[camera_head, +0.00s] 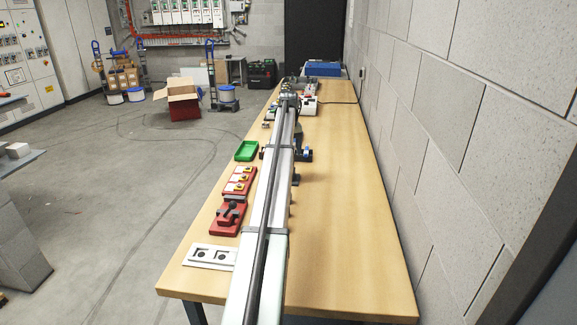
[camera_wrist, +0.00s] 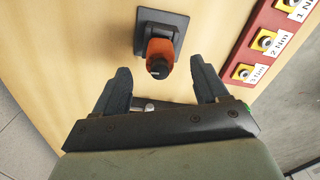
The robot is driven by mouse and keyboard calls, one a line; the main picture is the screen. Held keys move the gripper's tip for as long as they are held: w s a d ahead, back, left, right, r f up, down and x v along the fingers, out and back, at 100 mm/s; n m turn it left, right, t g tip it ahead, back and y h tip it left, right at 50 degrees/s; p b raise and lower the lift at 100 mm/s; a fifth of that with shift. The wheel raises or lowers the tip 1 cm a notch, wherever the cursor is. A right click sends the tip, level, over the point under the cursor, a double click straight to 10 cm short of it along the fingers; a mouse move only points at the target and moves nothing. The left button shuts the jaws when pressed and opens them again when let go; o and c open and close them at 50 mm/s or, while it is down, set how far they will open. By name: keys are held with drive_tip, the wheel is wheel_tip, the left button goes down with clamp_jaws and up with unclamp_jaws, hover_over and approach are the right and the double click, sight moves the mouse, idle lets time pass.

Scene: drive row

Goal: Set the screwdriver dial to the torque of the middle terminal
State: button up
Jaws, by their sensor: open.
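In the wrist view, the orange-red body that looks like the screwdriver (camera_wrist: 160,50) stands on a dark square base (camera_wrist: 146,18), its dark end facing me. No scale is readable on it. My gripper (camera_wrist: 163,82) is open, its two dark blue fingers apart; the screwdriver's near end lies ahead of the gap, and contact cannot be judged. A red terminal board (camera_wrist: 248,50) with yellow terminals is at the upper right. The middle terminal (camera_wrist: 264,40) is labelled 2 Nm; the upper label is cut off after "1 N" and the lower is hard to read.
In the head view, the terminal board (camera_head: 228,190) lies on the wooden table (camera_head: 345,230) left of my arm. A green tray (camera_head: 246,151), a red fixture (camera_head: 228,219) and a white plate (camera_head: 210,256) line that side. The table's right side is largely clear, beside a block wall.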

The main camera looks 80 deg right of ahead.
drive_tip(key=shift+o, duration=0.6)
drive_tip(key=shift+r, duration=0.15)
drive_tip(key=shift+r, duration=3.4)
